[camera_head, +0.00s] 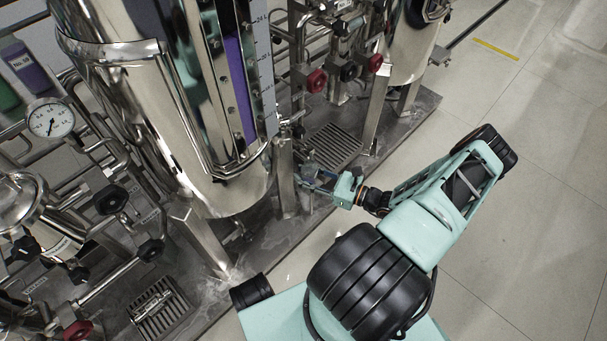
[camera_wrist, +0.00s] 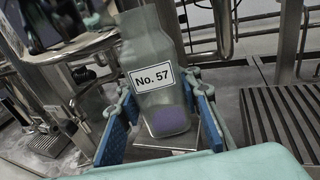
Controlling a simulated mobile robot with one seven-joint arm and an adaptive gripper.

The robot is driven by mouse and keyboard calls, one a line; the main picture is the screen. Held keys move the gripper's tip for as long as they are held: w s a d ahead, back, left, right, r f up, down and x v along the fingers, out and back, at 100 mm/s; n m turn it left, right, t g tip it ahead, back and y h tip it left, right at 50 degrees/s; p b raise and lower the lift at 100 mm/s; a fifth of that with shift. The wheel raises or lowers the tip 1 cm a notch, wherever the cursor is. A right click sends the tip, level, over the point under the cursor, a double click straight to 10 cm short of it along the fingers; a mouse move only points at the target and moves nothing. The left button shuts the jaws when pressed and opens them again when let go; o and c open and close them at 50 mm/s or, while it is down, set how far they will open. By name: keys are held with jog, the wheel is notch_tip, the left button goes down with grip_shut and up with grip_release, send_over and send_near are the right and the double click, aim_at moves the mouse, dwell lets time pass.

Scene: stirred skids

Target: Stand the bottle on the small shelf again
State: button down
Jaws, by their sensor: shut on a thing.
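The bottle (camera_wrist: 150,52) is clear grey-green with a white "No. 57" label and a little purple content at its base. In the wrist view it stands between the two blue finger pads of my gripper (camera_wrist: 158,92), which is shut on it. A small square plate with a pale edge (camera_wrist: 205,142), perhaps the small shelf, shows around the bottle's base; I cannot tell whether they touch. In the head view my gripper (camera_head: 320,184) is beside the big steel tank's leg, and the bottle (camera_head: 309,165) is small and partly hidden there.
The big steel tank (camera_head: 130,110) and its leg (camera_head: 285,178) stand close left of my gripper. Pipes with red and black valve knobs (camera_head: 317,80) are behind it. A floor grate (camera_head: 335,146) lies nearby. The tiled floor (camera_head: 540,190) on the right is clear.

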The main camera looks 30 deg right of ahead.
jog(key=shift+f, duration=0.15)
jog(key=c, duration=1.4)
grip_release()
jog(key=shift+r, duration=0.2)
jog(key=p+v, duration=0.2)
jog(key=v, duration=1)
